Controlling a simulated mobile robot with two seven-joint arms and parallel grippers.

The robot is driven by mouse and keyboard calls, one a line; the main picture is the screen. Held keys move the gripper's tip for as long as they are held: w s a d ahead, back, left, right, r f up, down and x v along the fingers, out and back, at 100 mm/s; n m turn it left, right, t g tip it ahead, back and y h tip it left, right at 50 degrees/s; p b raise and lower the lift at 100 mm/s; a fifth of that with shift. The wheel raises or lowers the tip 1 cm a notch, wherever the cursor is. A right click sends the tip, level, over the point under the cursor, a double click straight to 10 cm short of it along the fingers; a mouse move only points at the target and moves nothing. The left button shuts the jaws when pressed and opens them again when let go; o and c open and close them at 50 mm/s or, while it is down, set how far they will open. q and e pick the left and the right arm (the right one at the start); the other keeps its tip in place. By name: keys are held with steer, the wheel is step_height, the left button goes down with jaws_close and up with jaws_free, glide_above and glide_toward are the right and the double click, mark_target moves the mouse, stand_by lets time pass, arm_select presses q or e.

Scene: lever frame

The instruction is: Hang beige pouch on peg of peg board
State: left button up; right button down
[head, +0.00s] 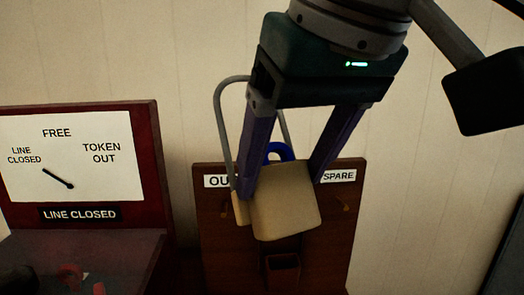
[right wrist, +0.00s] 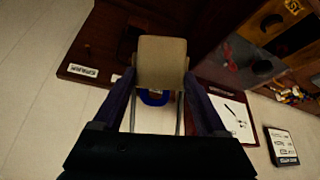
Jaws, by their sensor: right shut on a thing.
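The beige pouch (head: 287,207) hangs between the fingers of my right gripper (head: 282,186), with a thin grey hoop (head: 219,125) rising from it. My right gripper is shut on the pouch. The peg board (head: 218,255) is a brown wooden panel behind the pouch, with a partly covered label starting "OU" (head: 217,181) and a "SPARE" label (head: 339,176). A small brass-coloured peg (head: 345,208) shows below "SPARE". In the right wrist view the pouch (right wrist: 161,62) is between the fingertips. The pouch hides the board's middle. My left gripper is not in view.
A blue ring-shaped piece (head: 278,151) shows behind the pouch; what it belongs to is unclear. A small brown box (head: 283,272) is low on the board. At left stands a red-framed indicator (head: 153,150) reading "LINE CLOSED". Red pieces (head: 70,273) lie below it.

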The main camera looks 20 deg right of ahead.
steer(key=w+a, duration=0.1)
steer(key=w+a+p, duration=0.1)
steer(key=shift+w+a+r+t, duration=0.1)
steer(key=shift+w+a+t, duration=0.1)
steer(key=shift+w+t, duration=0.2)
steer(key=w+d+f+t+p, duration=0.3)
steer(key=w+d+f+p, duration=0.1)
steer(key=d+f, duration=0.1)
steer(key=s+d+f+m+t+p, duration=0.1)
steer(key=s+d+f+t+p, duration=0.2)
steer(key=s+d+f, duration=0.75)
step_height(320, 180, down, 6)
steer(key=b, duration=0.7)
steer(key=w+d+f+b, duration=0.2)
steer(key=w+b, duration=0.3)
steer(key=w, duration=0.4)
steer(key=shift+b, duration=0.35)
steer(key=shift+w, duration=0.15)
